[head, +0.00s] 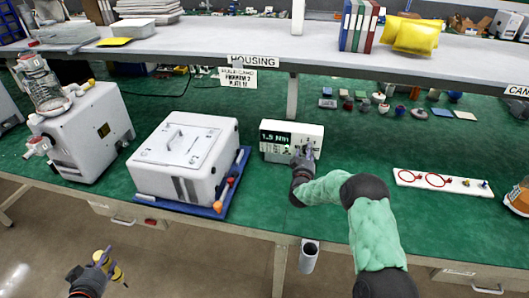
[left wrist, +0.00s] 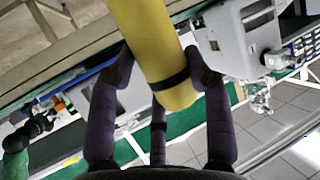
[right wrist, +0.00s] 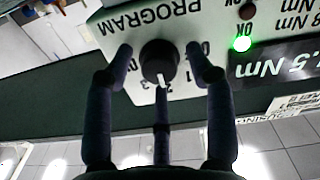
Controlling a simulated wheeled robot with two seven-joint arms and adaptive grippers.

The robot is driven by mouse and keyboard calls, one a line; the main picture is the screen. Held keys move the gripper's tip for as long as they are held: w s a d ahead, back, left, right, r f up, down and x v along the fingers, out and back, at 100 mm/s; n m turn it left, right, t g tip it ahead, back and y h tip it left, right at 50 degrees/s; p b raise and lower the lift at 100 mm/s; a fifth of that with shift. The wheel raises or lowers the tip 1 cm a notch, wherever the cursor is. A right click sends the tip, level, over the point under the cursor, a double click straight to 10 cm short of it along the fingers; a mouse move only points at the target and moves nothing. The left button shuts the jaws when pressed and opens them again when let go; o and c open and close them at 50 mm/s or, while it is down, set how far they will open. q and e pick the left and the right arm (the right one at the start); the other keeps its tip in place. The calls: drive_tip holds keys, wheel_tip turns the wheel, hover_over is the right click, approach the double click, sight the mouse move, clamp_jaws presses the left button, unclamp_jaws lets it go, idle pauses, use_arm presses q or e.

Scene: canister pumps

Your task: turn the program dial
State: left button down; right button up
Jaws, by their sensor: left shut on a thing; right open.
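The program dial (right wrist: 158,60) is a black round knob with a white pointer mark, under the upside-down word PROGRAM in the right wrist view. Its mark points toward the picture's bottom, near printed numbers. It is on the front of a white controller box (head: 276,130), whose green display reads 1.5 Nm in the head view. My right gripper (head: 304,156) is open at the box front, with its fingers on either side of the dial; I cannot tell whether they touch it. My left gripper (head: 104,260) is shut on a yellow cylindrical tool (left wrist: 150,35) with a dark band, off the table's front.
A white lidded housing (head: 185,155) on a blue tray (head: 240,170) stands left of the controller. A grey pump unit (head: 85,130) is further left. A white strip with red rings (head: 440,182) lies to the right. A shelf (head: 220,40) runs above the back.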

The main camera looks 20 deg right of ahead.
sight(107, 268)
clamp_jaws()
use_arm(q)
drive_tip(key=shift+f, duration=0.15)
use_arm(e)
drive_tip(key=shift+m, duration=0.3)
use_arm(q)
wheel_tip(107, 268, down, 3)
drive_tip(key=b, duration=0.3)
wheel_tip(107, 268, down, 3)
drive_tip(key=b, duration=0.3)
drive_tip(key=shift+r, duration=0.2)
drive_tip(key=shift+f+b, duration=0.25)
drive_tip(key=shift+b, duration=0.05)
use_arm(e)
drive_tip(key=m, duration=1.7)
drive_tip(key=shift+r, duration=0.1)
drive_tip(key=shift+d+m, duration=0.1)
drive_tip(key=shift+m, duration=0.3)
